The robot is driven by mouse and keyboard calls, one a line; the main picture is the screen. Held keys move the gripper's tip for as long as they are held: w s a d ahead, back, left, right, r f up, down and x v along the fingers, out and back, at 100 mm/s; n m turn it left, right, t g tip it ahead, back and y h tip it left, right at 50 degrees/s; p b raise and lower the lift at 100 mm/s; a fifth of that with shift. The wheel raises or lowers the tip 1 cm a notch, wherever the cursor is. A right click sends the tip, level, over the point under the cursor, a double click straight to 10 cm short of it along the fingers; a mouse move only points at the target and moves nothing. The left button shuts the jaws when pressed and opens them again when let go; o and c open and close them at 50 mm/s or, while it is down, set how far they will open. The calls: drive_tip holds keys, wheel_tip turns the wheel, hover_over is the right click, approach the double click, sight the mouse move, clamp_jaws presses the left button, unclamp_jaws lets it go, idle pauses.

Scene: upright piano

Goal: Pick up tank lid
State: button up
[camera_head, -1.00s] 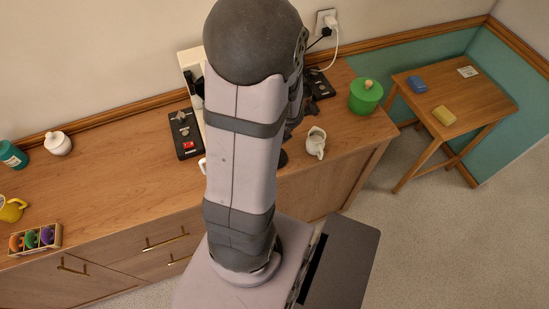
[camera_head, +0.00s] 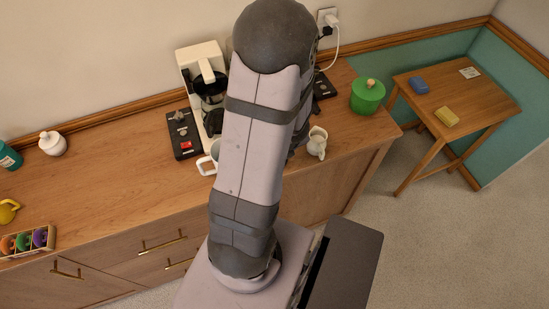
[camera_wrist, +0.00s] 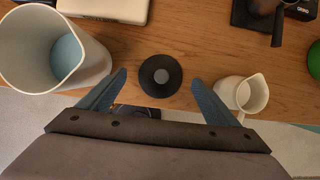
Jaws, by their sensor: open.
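A round black disc with a grey centre knob, which looks like the tank lid (camera_wrist: 153,87), lies on the wooden counter in the wrist view. My gripper (camera_wrist: 160,76) is open and empty, with its two blue fingers apart. In that view, one fingertip shows on each side of the lid, with bare wood between them and it. The height of the fingers above the counter is hard to tell. The lid is hidden behind my arm in the head view. A tall white container (camera_wrist: 92,72) with a pale blue inside stands left of the lid in the wrist view.
A cream jug (camera_wrist: 229,94) stands right of the lid, near the right finger. The counter's front edge runs close below the lid. A white coffee machine (camera_head: 188,61), a black switch box (camera_head: 184,146) and a green lidded pot (camera_head: 368,94) stand on the counter.

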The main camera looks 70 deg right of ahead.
drive_tip(key=shift+b+x, duration=0.6)
drive_tip(key=shift+x, duration=1.35)
drive_tip(key=shift+d, duration=0.1)
drive_tip(key=c, duration=1.2)
drive_tip(key=shift+o, duration=0.2)
drive_tip(key=shift+r, duration=0.1)
wheel_tip(320, 180, up, 10)
drive_tip(key=p, duration=0.7)
